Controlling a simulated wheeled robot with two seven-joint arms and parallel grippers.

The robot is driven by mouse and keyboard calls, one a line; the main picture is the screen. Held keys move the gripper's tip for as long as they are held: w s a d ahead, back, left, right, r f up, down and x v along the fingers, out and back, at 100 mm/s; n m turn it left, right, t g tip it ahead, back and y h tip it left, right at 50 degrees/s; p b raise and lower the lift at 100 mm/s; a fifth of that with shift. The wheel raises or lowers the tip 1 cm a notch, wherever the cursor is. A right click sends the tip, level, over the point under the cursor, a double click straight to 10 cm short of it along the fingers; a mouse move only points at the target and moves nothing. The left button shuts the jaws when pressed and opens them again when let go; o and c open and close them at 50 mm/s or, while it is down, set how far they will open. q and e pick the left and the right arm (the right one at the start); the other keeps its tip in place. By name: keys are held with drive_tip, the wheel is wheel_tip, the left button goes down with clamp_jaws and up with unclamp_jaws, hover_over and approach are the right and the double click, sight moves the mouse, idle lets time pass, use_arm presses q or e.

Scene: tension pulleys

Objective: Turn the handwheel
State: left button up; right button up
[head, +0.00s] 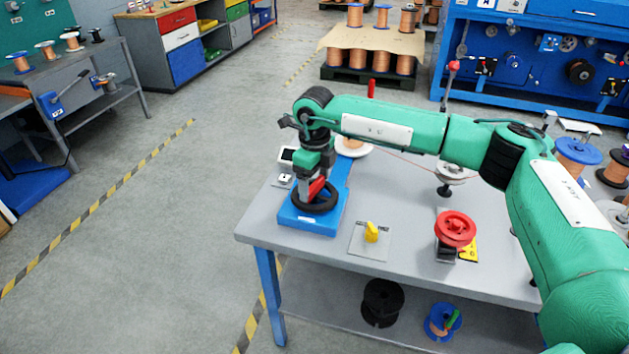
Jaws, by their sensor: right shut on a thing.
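A black ring-shaped handwheel (330,203) lies flat on a blue base (312,226) at the left end of the grey table. My right gripper (316,190) reaches down onto it from above and is shut at the wheel. A red part shows at the fingers. The gripper and wrist hide some of the wheel, so the exact grip is hard to see. A red wheel-like part (455,227) stands on a dark mount at the table's front right, apart from the gripper. My left gripper is not in view.
A yellow knob on a grey plate (370,234) sits right of the blue base. A metal pulley (452,173) and a white disc (353,148) stand farther back. My right arm spans the table's back and right. Spools lie on the lower shelf (408,292). Floor left of the table is clear.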

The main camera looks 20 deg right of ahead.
sight(315, 184)
drive_tip(key=shift+m, duration=0.3)
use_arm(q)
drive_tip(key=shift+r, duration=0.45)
use_arm(e)
drive_tip(key=o, duration=1)
wheel_tip(315, 184, up, 14)
drive_tip(key=shift+f, duration=0.1)
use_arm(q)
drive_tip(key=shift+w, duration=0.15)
